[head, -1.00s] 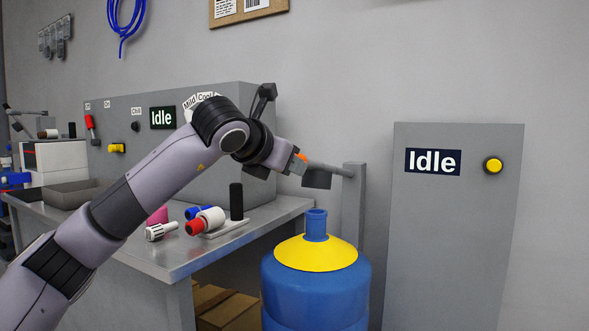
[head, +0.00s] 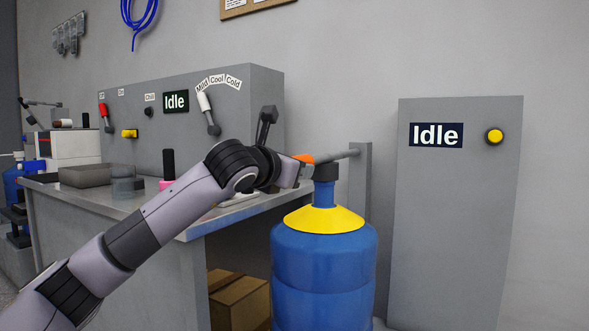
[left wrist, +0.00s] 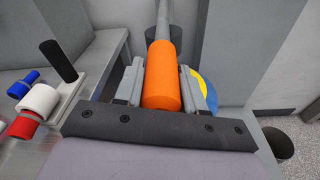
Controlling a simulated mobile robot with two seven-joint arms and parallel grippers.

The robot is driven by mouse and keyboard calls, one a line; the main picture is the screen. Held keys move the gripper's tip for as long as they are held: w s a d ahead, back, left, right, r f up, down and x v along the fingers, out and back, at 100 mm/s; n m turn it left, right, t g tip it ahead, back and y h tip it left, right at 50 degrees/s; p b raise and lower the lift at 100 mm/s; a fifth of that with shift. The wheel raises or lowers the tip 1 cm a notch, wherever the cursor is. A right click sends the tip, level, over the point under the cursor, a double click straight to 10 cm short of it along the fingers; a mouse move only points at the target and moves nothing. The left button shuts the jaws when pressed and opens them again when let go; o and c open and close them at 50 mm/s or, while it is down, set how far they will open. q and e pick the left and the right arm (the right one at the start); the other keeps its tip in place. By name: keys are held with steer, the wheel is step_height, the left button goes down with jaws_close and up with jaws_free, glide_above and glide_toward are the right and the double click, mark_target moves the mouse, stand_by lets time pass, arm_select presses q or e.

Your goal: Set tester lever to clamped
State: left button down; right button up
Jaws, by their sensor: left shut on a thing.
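The tester lever is a grey bar (head: 343,154) with an orange grip (head: 303,158), reaching out from a grey post (head: 360,190). A black block (head: 326,174) under the bar sits at the top of the blue neck (head: 324,194) of a blue drum with a yellow cone (head: 323,219). My left gripper (head: 306,165) is shut on the orange grip. In the left wrist view the orange grip (left wrist: 163,75) lies between the two fingers, with the grey bar (left wrist: 163,20) running beyond. The head view partly hides the fingers. My right gripper is out of view.
A grey panel (head: 455,220) with an "Idle" sign and yellow button stands to the right. On the left, a bench (head: 190,228) carries a console (head: 250,100) and a tray (head: 85,176). In the left wrist view, fittings (left wrist: 40,100) lie left of the gripper.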

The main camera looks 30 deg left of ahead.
arm_select(q)
steer(key=shift+d+f, duration=0.1)
steer(key=shift+f, duration=0.45)
steer(key=c, duration=0.8)
jaws_free()
steer(key=shift+o, duration=0.2)
steer(key=shift+r, duration=0.1)
steer(key=shift+s+r, duration=0.1)
steer(key=shift+s+r, duration=0.1)
steer(key=shift+s, duration=0.2)
steer(key=s, duration=0.6)
steer(key=shift+s+d+r+p, duration=0.15)
steer(key=shift+d+r+p, duration=0.1)
steer(key=shift+r+p, duration=0.1)
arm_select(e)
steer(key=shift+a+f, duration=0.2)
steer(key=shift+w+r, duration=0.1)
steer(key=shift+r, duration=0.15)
